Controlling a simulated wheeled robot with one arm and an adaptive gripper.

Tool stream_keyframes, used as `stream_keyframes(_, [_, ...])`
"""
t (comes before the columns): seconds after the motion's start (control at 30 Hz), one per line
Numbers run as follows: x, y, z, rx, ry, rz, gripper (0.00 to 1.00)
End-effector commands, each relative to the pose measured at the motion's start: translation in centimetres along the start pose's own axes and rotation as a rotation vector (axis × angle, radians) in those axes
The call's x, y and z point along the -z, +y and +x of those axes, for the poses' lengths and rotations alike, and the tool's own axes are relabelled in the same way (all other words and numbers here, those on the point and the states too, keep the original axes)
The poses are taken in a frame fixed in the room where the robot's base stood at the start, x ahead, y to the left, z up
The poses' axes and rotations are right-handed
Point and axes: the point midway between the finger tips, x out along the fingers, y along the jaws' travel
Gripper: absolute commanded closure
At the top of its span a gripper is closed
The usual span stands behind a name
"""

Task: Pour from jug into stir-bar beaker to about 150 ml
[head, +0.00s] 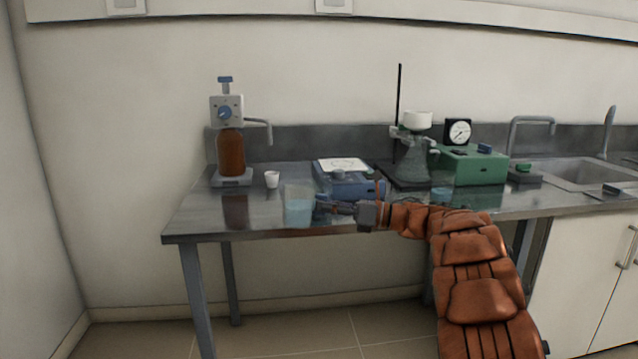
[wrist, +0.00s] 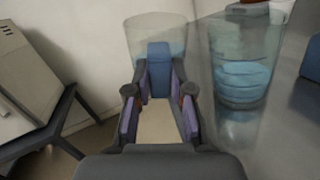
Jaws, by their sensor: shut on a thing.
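My gripper (head: 338,208) is shut on the blue handle of a clear jug (wrist: 140,36) at the bench's front edge. In the wrist view the handle (wrist: 158,62) sits between my fingers, and the jug wall shows beyond it. A clear beaker (wrist: 242,78) with blue liquid stands on the bench to the right of the jug. In the head view a clear vessel with blue liquid (head: 298,210) shows just left of my gripper; jug and beaker seem to overlap there. I cannot see a stir bar or read a level.
A blue stirrer (head: 350,187) stands behind my gripper. A small white cup (head: 272,180) and a brown bottle with dispenser (head: 231,153) are to the left. A filter flask (head: 414,160), green box (head: 472,168) and sink (head: 585,175) are to the right. The bench's front left is clear.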

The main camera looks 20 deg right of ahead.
Motion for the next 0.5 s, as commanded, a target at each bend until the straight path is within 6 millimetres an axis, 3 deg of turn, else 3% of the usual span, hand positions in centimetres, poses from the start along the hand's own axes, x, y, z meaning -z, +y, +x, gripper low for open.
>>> stream_keyframes(0.5, [-1.9,-0.6,-0.7,-0.003,-0.004,0.011,1.0])
